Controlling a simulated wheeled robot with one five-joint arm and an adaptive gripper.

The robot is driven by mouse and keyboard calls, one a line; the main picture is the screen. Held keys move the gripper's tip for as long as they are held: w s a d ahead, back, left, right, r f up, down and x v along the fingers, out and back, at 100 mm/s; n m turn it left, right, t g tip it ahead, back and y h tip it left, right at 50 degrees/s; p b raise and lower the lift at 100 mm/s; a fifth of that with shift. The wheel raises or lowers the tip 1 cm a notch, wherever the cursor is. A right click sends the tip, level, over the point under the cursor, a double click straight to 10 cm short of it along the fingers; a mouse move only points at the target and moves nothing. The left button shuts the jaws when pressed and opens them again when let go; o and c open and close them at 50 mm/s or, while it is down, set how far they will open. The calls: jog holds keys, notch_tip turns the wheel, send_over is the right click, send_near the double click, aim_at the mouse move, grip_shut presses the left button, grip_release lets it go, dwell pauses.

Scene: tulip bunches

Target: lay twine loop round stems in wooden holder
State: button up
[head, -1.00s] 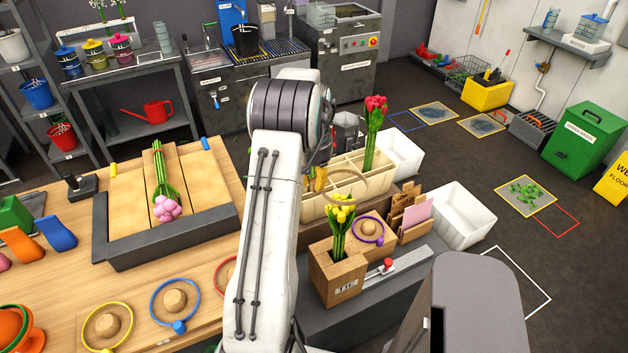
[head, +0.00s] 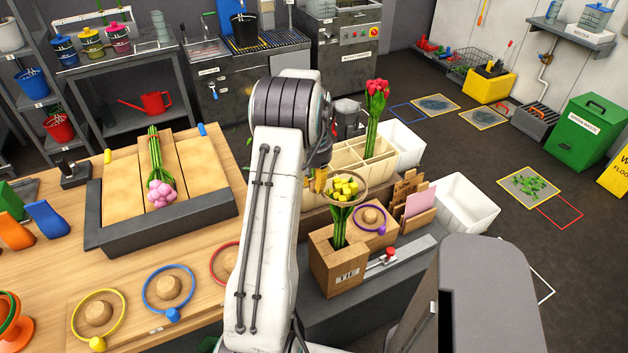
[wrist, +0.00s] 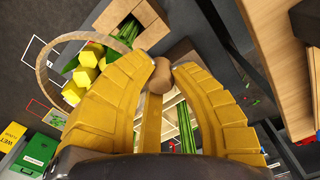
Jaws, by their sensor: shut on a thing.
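My gripper (head: 318,182) has yellow fingers, shut on the small wooden knob (wrist: 153,74) of the twine loop. The loop (wrist: 42,78) is a tan ring; in the head view (head: 364,197) it sits at the yellow tulip heads. The yellow tulips (head: 344,187) stand upright in the wooden holder (head: 350,275), a box labelled TIE. Their heads (wrist: 86,72) show within the ring in both views. Green stems (head: 339,228) run down from the ring into the holder. I cannot tell the ring's exact height against the heads.
A cream divided crate (head: 345,170) with red tulips (head: 376,98) stands behind the holder. A spool with a purple ring (head: 381,229) is right of it. White bins (head: 465,203) stand farther right. Pink tulips (head: 161,193) lie on a tray left; coloured rings lie on the table.

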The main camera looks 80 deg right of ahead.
jog(key=shift+f+b, duration=8.65)
jog(key=shift+f, duration=3.1)
jog(key=shift+f, duration=0.1)
jog(key=o, duration=0.9)
jog(key=shift+c, duration=0.2)
notch_tip(320, 180, up, 12)
